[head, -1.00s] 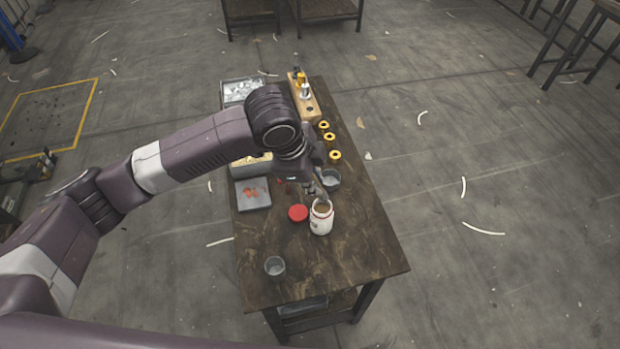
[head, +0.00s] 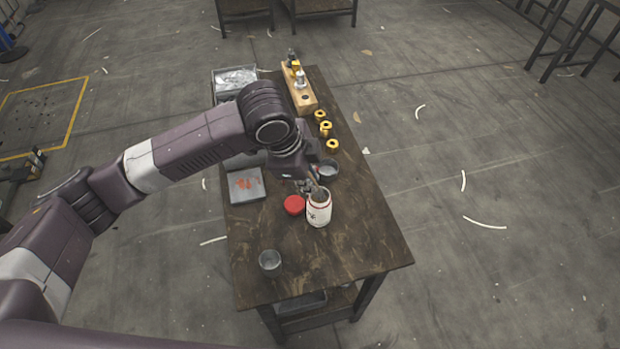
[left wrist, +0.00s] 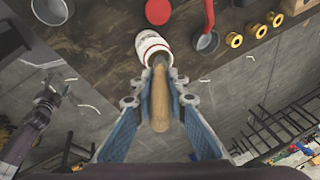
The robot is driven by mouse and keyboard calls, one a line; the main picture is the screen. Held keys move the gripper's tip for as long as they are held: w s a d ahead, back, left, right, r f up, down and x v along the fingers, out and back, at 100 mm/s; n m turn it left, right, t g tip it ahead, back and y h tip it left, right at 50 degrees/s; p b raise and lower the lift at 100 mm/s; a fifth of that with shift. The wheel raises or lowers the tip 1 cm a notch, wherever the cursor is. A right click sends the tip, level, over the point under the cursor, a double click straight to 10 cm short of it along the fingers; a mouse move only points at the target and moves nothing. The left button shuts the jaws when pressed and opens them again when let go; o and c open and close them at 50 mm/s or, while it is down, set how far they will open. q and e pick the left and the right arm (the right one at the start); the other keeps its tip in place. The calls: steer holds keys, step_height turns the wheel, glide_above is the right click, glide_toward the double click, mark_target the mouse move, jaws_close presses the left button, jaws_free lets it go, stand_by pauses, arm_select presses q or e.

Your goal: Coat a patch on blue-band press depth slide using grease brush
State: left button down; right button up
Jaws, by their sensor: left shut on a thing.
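My left gripper (left wrist: 155,100) is shut on the wooden handle of the grease brush (left wrist: 160,103). In the head view my left gripper (head: 308,186) is just above the white jar (head: 319,212), which has red markings. The jar also shows in the left wrist view (left wrist: 149,47). The brush's far end is at the jar's open mouth; its bristles are hidden. A red lid (head: 294,205) lies beside the jar. What seems to be my right gripper (left wrist: 46,100) hangs at the left of the wrist view, too small to read. I cannot make out a blue-banded press or its slide.
A grey cup (head: 270,263) stands near the table's front. Yellow spools (head: 326,129) line the right edge. A wooden block (head: 299,94) with fittings and grey trays (head: 246,187) stand farther back.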

arm_select(q)
steer(key=shift+f, duration=0.1)
stand_by(0.4)
steer(key=shift+f, duration=0.55)
stand_by(1.4)
steer(key=shift+s+f+p, duration=0.1)
steer(key=shift+p, duration=0.25)
stand_by(0.9)
step_height(320, 180, up, 7)
steer(key=p, duration=0.8)
stand_by(0.8)
